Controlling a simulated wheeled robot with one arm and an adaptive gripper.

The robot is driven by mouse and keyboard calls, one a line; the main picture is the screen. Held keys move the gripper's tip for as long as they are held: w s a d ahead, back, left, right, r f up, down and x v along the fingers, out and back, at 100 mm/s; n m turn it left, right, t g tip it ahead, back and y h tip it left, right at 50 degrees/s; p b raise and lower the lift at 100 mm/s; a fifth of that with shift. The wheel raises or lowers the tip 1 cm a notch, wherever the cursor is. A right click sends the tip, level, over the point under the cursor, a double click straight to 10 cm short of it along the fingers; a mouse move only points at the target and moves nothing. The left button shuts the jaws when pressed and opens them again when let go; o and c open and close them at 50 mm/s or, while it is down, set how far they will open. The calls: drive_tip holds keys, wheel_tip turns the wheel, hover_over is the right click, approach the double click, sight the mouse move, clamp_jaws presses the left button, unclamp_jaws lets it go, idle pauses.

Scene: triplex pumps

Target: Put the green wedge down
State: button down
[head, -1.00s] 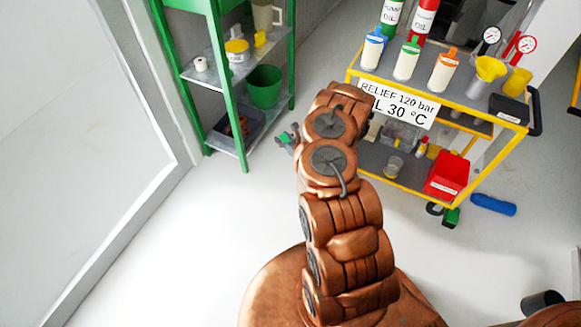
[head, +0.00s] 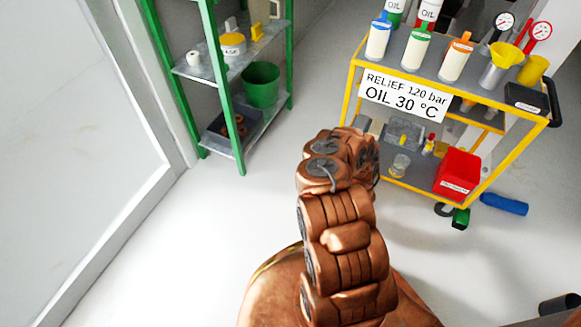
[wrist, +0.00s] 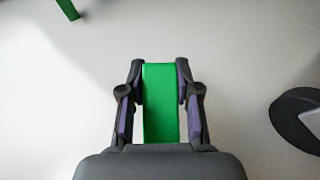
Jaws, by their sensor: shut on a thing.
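The green wedge (wrist: 160,100) shows in the wrist view as a bright green block between the two dark fingers. My gripper (wrist: 161,75) is shut on it, one finger touching each side. Pale floor shows around and beyond the wedge; I cannot tell how high it is held above the floor. In the head view my own arm hides the gripper and the wedge.
A yellow-framed trolley (head: 362,75) with bottles, funnels and a red bin (head: 458,172) stands at the right. A green shelf rack (head: 215,85) stands at the back left. A blue cylinder (head: 504,204) lies by the trolley. The pale floor (head: 190,240) at left is clear.

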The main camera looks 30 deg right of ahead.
drive_tip(key=shift+w, duration=0.1)
drive_tip(key=b, duration=0.5)
hover_over(288, 162)
drive_tip(key=s, duration=0.1)
drive_tip(key=shift+f, duration=0.7)
drive_tip(key=shift+w+f+b, duration=0.3)
drive_tip(key=shift+f+b, duration=0.4)
drive_tip(key=shift+f, duration=0.1)
drive_tip(key=shift+w+f+b, duration=0.3)
drive_tip(key=shift+f+b, duration=0.35)
drive_tip(key=shift+f, duration=0.15)
drive_tip(key=shift+f, duration=0.25)
drive_tip(key=c, duration=0.8)
unclamp_jaws()
drive_tip(key=shift+r, duration=0.1)
